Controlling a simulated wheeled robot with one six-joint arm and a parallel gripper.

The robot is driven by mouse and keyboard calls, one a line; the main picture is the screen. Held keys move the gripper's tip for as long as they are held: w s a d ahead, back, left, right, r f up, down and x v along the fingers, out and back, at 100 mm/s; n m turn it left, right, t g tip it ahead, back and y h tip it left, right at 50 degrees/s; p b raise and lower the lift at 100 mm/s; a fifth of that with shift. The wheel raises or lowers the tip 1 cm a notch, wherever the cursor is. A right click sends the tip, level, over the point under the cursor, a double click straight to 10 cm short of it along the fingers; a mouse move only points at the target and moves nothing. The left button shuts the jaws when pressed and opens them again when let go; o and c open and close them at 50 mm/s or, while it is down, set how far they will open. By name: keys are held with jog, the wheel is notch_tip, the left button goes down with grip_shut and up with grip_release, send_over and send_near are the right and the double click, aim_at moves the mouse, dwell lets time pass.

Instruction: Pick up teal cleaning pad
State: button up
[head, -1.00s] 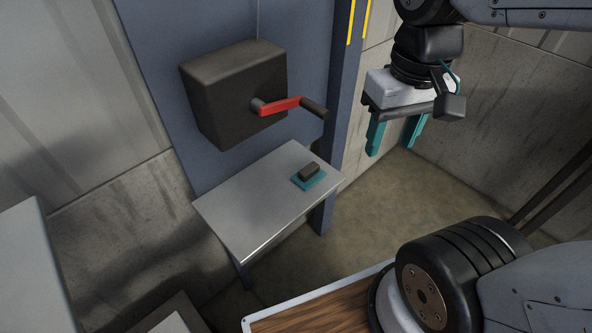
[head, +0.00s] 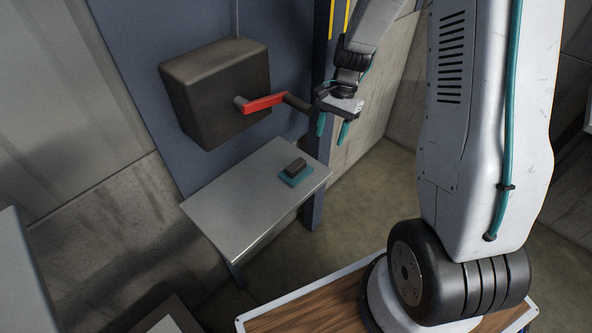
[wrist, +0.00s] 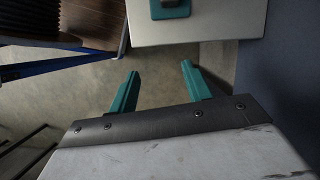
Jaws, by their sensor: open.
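The teal cleaning pad (head: 296,177) lies flat on the small metal table, near its right corner, with a dark block-shaped grip (head: 296,165) on top. In the wrist view the pad (wrist: 171,12) is at the top edge, partly cut off by the frame. My gripper (head: 332,140) is open and empty, with teal fingers pointing down. It is above and to the right of the pad in the head view, apart from it. In the wrist view the fingers (wrist: 158,75) are spread over bare floor, short of the table.
The metal table (head: 230,208) stands against a blue-grey panel. A dark box (head: 212,95) with a red crank handle (head: 265,103) hangs above it, close to my gripper's left. A blue post (head: 316,195) stands by the table's right end. Floor is clear at right.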

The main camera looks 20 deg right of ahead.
aim_at(296, 164)
jog(key=shift+m+t, duration=0.3)
jog(key=shift+m, duration=0.5)
jog(key=a, duration=0.2)
jog(key=s+a, duration=0.1)
jog(key=a, duration=0.4)
jog(key=shift+s+a+f, duration=0.15)
jog(key=shift+a+f, duration=0.15)
jog(key=shift+f, duration=0.05)
jog(key=a, duration=0.1)
jog(key=s+a, duration=0.1)
jog(key=a, duration=0.1)
jog(key=shift+s+a+f, duration=0.2)
jog(key=shift+s+f, duration=0.05)
jog(key=shift+a+f, duration=0.1)
jog(key=shift+f, duration=0.55)
jog(key=shift+a+f, duration=0.1)
jog(key=shift+f, duration=0.45)
grip_shut()
